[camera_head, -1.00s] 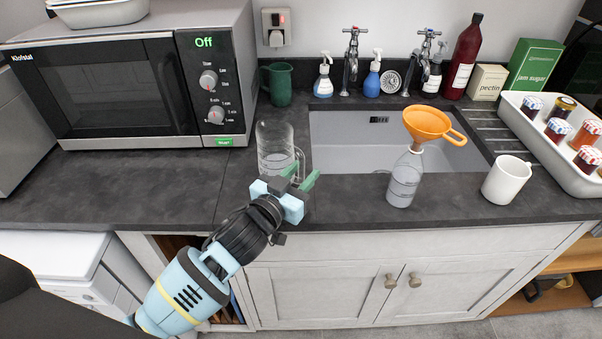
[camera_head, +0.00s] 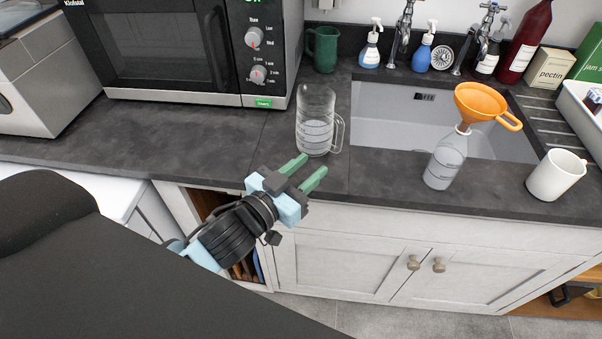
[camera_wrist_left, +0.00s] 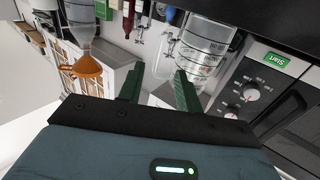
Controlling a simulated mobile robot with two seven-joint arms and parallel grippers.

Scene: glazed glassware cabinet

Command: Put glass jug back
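The clear glass jug (camera_head: 317,122) stands upright on the dark worktop, left of the sink, with its handle on the right. It has measuring marks and some liquid low inside. My right gripper is not in view.
A bottle (camera_head: 445,160) with an orange funnel (camera_head: 484,101) stands before the sink (camera_head: 395,120). A white mug (camera_head: 556,176) is at the right. A microwave (camera_head: 180,50) and green mug (camera_head: 323,48) stand behind. Worktop (camera_head: 190,150) left of the jug is clear.

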